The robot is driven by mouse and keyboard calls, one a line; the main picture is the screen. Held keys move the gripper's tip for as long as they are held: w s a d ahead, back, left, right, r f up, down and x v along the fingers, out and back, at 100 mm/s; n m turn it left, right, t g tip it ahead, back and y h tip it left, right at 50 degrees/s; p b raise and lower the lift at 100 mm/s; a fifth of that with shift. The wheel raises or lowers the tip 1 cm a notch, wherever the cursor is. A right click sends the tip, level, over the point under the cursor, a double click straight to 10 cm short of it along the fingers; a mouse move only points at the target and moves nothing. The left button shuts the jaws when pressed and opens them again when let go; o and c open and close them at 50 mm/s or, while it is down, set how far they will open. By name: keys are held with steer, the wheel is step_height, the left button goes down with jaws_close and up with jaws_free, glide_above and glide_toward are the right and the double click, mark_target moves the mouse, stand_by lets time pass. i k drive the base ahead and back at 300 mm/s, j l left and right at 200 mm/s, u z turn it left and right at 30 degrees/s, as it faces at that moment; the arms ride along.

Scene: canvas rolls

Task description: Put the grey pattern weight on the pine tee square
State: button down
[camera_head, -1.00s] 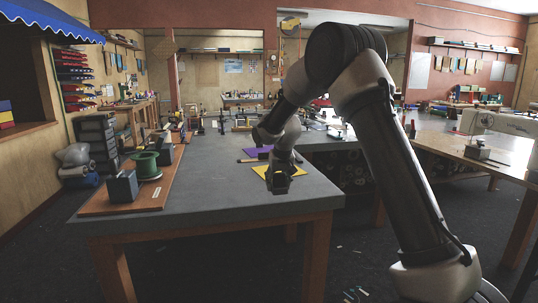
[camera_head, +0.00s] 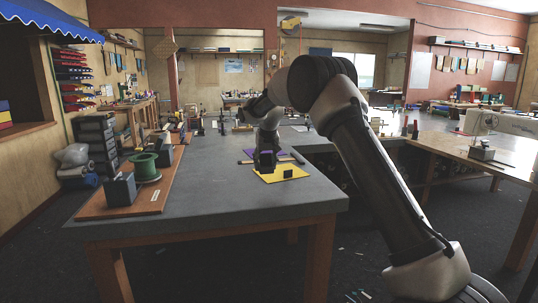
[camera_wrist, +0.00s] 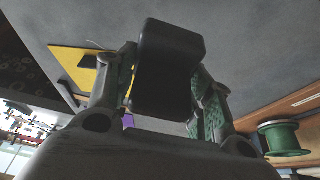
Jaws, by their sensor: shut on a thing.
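My gripper (camera_head: 266,161) is above the grey table, near the far edge of a yellow sheet. In the wrist view its green-padded fingers (camera_wrist: 165,95) are shut on a dark grey block (camera_wrist: 168,68) with rounded edges, which I take for the grey pattern weight. In the head view the held block is hard to tell from the dark gripper. I cannot pick out the pine tee square for certain. A thin dark strip (camera_head: 246,162) lies between the yellow and purple sheets, partly hidden behind my gripper.
The yellow sheet (camera_head: 267,178) bears a small dark block (camera_head: 288,173). A purple sheet (camera_head: 285,157) lies behind it. At the left, a wooden board (camera_head: 147,202) holds a green spool (camera_head: 145,166) and a grey block (camera_head: 121,189). The table front (camera_head: 230,207) is clear.

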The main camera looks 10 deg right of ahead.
mark_target(251, 163)
steer(key=i, duration=1.4)
